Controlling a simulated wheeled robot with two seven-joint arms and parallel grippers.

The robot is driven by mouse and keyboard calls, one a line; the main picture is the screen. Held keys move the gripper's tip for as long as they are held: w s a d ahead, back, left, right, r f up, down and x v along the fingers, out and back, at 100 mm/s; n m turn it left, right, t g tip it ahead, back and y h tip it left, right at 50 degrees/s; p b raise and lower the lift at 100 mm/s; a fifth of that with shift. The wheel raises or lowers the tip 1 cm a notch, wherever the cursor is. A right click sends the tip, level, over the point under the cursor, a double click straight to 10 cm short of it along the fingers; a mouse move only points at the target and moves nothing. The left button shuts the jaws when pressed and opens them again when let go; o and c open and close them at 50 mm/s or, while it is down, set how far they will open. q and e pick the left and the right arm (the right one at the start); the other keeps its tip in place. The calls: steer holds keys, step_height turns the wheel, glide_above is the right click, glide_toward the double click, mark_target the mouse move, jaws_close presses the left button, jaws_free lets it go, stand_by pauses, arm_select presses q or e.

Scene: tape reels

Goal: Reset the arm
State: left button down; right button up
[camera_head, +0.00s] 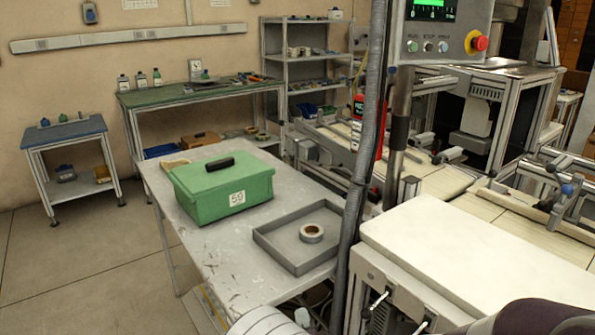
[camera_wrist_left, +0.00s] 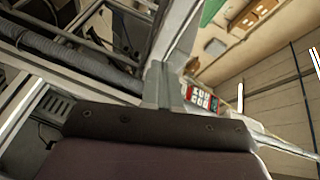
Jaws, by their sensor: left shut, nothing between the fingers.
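My left gripper (camera_wrist_left: 162,84) shows in the left wrist view, with its two grey fingers together and nothing between them. In the head view only pale rounded parts of my own arm show at the bottom edge, low in front of the grey table (camera_head: 190,235). No gripper is touching the things on that table. A dark part of my own body shows at the bottom right. My right gripper is in neither view.
A green box (camera_head: 215,196) with a black handle and a grey tray (camera_head: 275,255) holding a tape reel (camera_head: 311,233) stand on the table. A grey vertical conduit (camera_head: 362,170) and a machine with a white top (camera_head: 480,255) stand to the right.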

arm_select(q)
steer(key=s+d+f+n+g+h+p, duration=0.1)
steer(key=s+d+f+n+g+h, duration=0.2)
steer(key=s+f+g+h, duration=0.25)
steer(key=s+a+r+n+g+p, duration=0.3)
steer(key=s+a+n+g+p, duration=0.1)
steer(key=s+g, duration=0.2)
steer(key=s+a+r+n+g+y+p, duration=0.1)
steer(key=s+a+r+n+p, duration=0.2)
steer(key=a+r, duration=0.6)
steer(key=s+a+r+n+g+y+p, duration=0.2)
steer(key=s+a+r+n+p, duration=0.1)
steer(key=s+a+r+p, duration=0.3)
steer(key=a+r+p, duration=0.2)
steer(key=a+r, duration=0.1)
steer(key=r, duration=0.1)
steer(key=shift+s+a, duration=0.2)
steer(key=shift+s, duration=0.2)
steer(key=shift+r, duration=0.1)
